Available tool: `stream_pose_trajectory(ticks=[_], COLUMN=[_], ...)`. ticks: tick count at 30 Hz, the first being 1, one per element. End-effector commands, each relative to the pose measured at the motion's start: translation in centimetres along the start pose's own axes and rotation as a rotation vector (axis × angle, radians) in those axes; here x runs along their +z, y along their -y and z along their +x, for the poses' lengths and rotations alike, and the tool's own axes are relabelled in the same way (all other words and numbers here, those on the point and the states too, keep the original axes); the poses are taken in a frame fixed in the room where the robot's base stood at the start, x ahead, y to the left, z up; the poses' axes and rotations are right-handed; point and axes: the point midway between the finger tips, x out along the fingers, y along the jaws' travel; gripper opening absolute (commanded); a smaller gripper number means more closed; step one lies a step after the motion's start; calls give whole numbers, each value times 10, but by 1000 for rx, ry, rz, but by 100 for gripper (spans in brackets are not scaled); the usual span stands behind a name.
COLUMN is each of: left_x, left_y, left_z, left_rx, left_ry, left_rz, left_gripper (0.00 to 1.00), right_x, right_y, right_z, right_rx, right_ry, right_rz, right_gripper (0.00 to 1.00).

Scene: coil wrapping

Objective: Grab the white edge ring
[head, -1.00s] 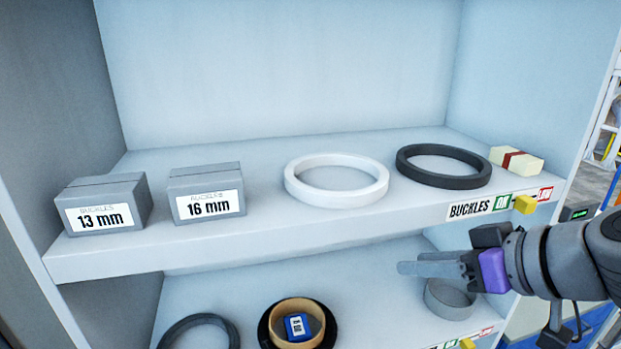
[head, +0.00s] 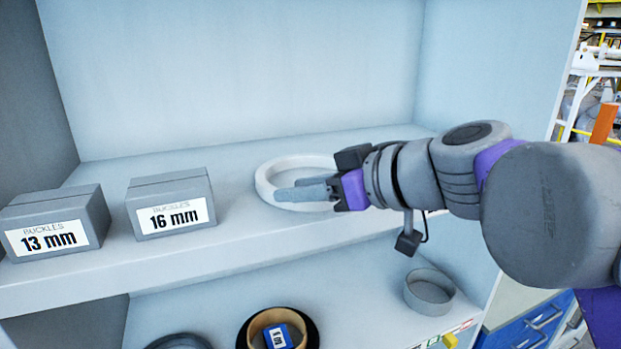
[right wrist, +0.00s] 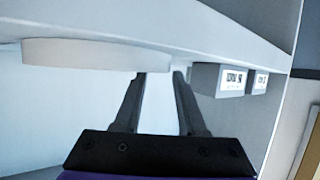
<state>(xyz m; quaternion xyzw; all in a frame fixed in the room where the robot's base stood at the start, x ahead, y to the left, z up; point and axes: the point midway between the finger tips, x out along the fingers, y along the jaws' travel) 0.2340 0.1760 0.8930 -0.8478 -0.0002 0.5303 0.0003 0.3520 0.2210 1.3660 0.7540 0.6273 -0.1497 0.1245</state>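The white edge ring (head: 264,182) lies flat on the upper shelf, right of the grey boxes. It also shows in the right wrist view (right wrist: 95,54), where the picture is upside down. My right gripper (head: 285,192) is at the ring, its fingers covering part of the ring's near side in the head view. In the right wrist view the gripper's two fingers (right wrist: 160,74) are apart with nothing between them. One fingertip is close to the ring's end; I cannot tell whether it touches. My left gripper is not in view.
Two grey buckle boxes, 13 mm (head: 55,222) and 16 mm (head: 171,203), stand left of the ring on the upper shelf (head: 120,268). The lower shelf holds a grey ring (head: 430,295) and a tan ring with a blue item inside (head: 275,335). My right arm covers the upper shelf's right part.

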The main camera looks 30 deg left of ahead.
Motion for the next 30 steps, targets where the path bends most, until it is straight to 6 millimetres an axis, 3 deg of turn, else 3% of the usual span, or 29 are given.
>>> stream_pose_trajectory(ticks=[6, 13, 20, 30], left_x=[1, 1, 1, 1], left_y=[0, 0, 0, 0], left_z=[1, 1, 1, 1], left_rx=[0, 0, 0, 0], left_ry=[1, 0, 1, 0], left_rz=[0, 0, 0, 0], left_gripper=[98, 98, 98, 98], right_x=[0, 0, 0, 0], right_y=[2, 1, 1, 1], right_z=[32, 34, 34, 33], right_rx=[-1, 1, 1, 0], right_ry=[0, 0, 0, 0], right_rz=[-2, -1, -1, -1], right_gripper=[40, 40, 0, 0])
